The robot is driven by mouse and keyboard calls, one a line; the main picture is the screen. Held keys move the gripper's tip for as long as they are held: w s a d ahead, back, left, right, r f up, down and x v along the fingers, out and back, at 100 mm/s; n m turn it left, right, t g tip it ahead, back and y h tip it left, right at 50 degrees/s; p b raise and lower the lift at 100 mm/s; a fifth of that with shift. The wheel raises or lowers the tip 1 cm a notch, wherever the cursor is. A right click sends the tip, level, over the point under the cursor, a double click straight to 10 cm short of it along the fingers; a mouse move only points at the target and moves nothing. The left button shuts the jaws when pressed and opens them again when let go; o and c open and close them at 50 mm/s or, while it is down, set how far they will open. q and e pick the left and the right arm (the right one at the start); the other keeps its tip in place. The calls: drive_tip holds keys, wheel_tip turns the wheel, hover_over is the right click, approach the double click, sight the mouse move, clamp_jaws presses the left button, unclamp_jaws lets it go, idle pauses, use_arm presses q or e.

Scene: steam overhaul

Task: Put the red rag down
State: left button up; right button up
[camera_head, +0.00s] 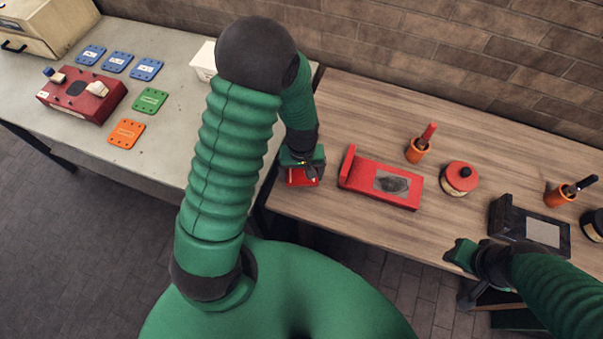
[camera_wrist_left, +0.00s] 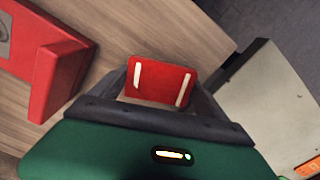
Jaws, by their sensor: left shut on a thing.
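The red rag (camera_head: 301,178) is a small red piece at the left end of the wooden table (camera_head: 330,107). My left gripper (camera_head: 303,168) points down and is shut on it. In the left wrist view the rag (camera_wrist_left: 160,84) sits between the two dark fingers, with two pale stripes on its face. I cannot tell whether its underside touches the table. My right gripper (camera_head: 464,260) is empty near the table's front edge on the right; its jaw gap is not clear.
Right of the rag stands a red fixture (camera_head: 360,182) with a dark patch. Beyond are an orange cup (camera_head: 417,154), a red tin (camera_head: 461,187) and a black block (camera_head: 508,219). The grey table (camera_head: 165,165) on the left holds coloured plates, a red box (camera_head: 97,105) and a white tub (camera_head: 203,66).

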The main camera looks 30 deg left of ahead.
sight(299, 173)
use_arm(q)
drive_tip(key=shift+f, duration=0.55)
drive_tip(key=shift+a+f, duration=0.2)
drive_tip(key=shift+a, duration=0.15)
drive_tip(key=o, duration=1.1)
drive_tip(key=shift+a, duration=0.2)
drive_tip(key=shift+o, duration=0.2)
drive_tip(key=shift+d+r, duration=0.25)
drive_tip(key=shift+d, duration=0.1)
wheel_tip(299, 173, up, 12)
drive_tip(key=f, duration=0.1)
drive_tip(key=s+d+r+m+t, duration=0.2)
drive_tip(key=s+d+r+m, duration=0.2)
drive_tip(key=m, duration=0.3)
drive_tip(key=shift+t+p, duration=0.3)
drive_tip(key=shift+p, duration=0.1)
